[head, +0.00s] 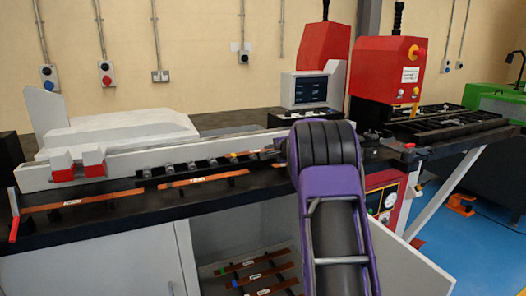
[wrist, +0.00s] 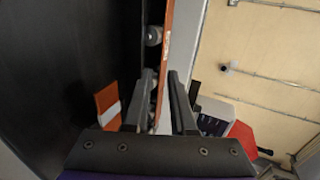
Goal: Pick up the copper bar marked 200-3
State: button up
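In the wrist view, my gripper (wrist: 160,75) is open. Its two black fingers are apart, one on each side of a long copper bar (wrist: 167,40) that runs edgewise between them, beside a metal roller. This bar carries a small pale label, too small to read. In the head view, my purple arm hides my gripper and most of this bar. Two labelled copper bars lie along the bench front, one at left (head: 80,203) and one nearer the middle (head: 204,181); their marks are unreadable. A labelled copper piece (wrist: 107,103) shows left of my fingers in the wrist view.
The black bench (head: 110,227) has a white guide rail with rollers (head: 190,166) along it. A red-handled lever (head: 13,228) stands at left. A monitor (head: 307,88) and red machines (head: 387,65) stand behind at right. Several more bars (head: 255,275) lie in the open cabinet below.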

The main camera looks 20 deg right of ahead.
aim_at(250, 152)
jog(key=shift+p+x, duration=0.95)
jog(key=shift+x, duration=1.65)
jog(key=shift+c, duration=0.2)
grip_shut()
jog(key=shift+f, duration=0.1)
jog(key=shift+s+f, duration=0.15)
jog(key=shift+f, duration=0.15)
jog(key=shift+r+p, duration=0.85)
jog(key=shift+r, duration=0.65)
